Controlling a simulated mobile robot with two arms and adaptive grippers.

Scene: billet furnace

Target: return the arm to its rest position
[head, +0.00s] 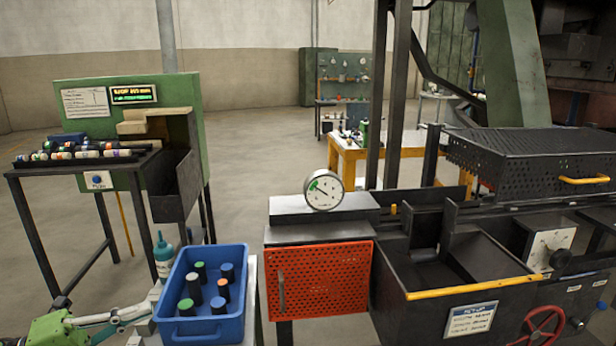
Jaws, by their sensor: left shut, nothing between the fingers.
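My left arm comes in at the bottom left corner, low in the head view. My left gripper (143,312) is just left of the blue bin, shut and with nothing in it. My right gripper is not in view.
The blue bin (202,331) holds several dark cylinders with coloured tops. A teal-capped bottle (163,258) stands behind my left gripper. A green-backed rack (70,97) with billets is at left. An orange perforated panel (318,280) and a dial gauge (323,190) are right of the bin.

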